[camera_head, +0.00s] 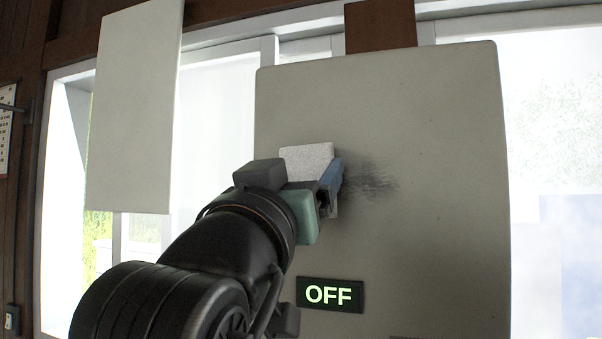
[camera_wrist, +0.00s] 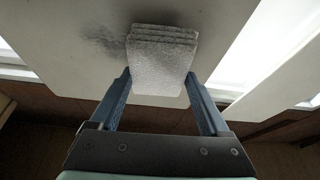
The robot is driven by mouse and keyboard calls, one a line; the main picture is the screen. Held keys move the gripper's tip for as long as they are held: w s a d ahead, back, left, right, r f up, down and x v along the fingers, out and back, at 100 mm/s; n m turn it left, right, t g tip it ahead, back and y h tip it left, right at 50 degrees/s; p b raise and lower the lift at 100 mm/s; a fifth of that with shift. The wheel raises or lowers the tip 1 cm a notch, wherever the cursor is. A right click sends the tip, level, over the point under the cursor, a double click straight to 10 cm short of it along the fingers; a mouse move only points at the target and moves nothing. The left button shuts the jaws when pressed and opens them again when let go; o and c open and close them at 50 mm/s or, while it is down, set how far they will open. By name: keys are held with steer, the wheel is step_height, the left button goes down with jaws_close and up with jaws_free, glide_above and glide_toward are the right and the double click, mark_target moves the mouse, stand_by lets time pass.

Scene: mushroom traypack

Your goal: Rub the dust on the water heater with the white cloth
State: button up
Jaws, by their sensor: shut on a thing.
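The water heater (camera_head: 430,130) is a large pale grey panel in the head view, with a lit "OFF" display (camera_head: 330,294) low on its front. A dark dust smudge (camera_head: 374,182) lies on its face, just right of my gripper. The white cloth (camera_head: 306,158) is a folded pad at the heater's face; it also shows in the wrist view (camera_wrist: 160,68), with the dust (camera_wrist: 103,45) to its left. My gripper (camera_head: 332,178) is shut on the cloth, with its blue fingers on either side of it (camera_wrist: 160,84). I cannot tell whether the cloth touches the heater.
A second pale panel (camera_head: 136,110) hangs to the left of the heater, with a gap between them. Bright windows (camera_head: 550,110) stand behind. A dark wooden wall (camera_head: 25,220) with a calendar (camera_head: 6,128) is at the far left.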

mark_target(399, 164)
steer(key=shift+w+d, duration=0.3)
steer(key=shift+w, duration=0.6)
steer(key=shift+s+d, duration=0.55)
steer(key=shift+d, duration=1.15)
steer(key=shift+s+d, duration=0.5)
steer(key=shift+d, duration=1.15)
steer(key=shift+s+d, duration=0.55)
steer(key=shift+d, duration=1.15)
steer(key=shift+w+a+p, duration=0.15)
steer(key=shift+w+a, duration=0.4)
steer(key=shift+a, duration=1.15)
steer(key=shift+w+a+p, duration=0.2)
steer(key=shift+w+a, duration=0.35)
steer(key=shift+a, duration=1.2)
steer(key=shift+w+a+p, duration=0.15)
steer(key=shift+w+a, duration=0.4)
steer(key=shift+a, duration=1.15)
steer(key=shift+s+a+b, duration=0.15)
steer(key=shift+s+a, duration=0.15)
steer(key=shift+s, duration=0.65)
steer(key=shift+s+a+b, duration=0.2)
steer(key=shift+s+a, duration=0.05)
steer(key=shift+s, duration=0.7)
steer(key=shift+s+a+b, duration=0.15)
steer(key=shift+s+a, duration=0.15)
steer(key=shift+s, duration=0.65)
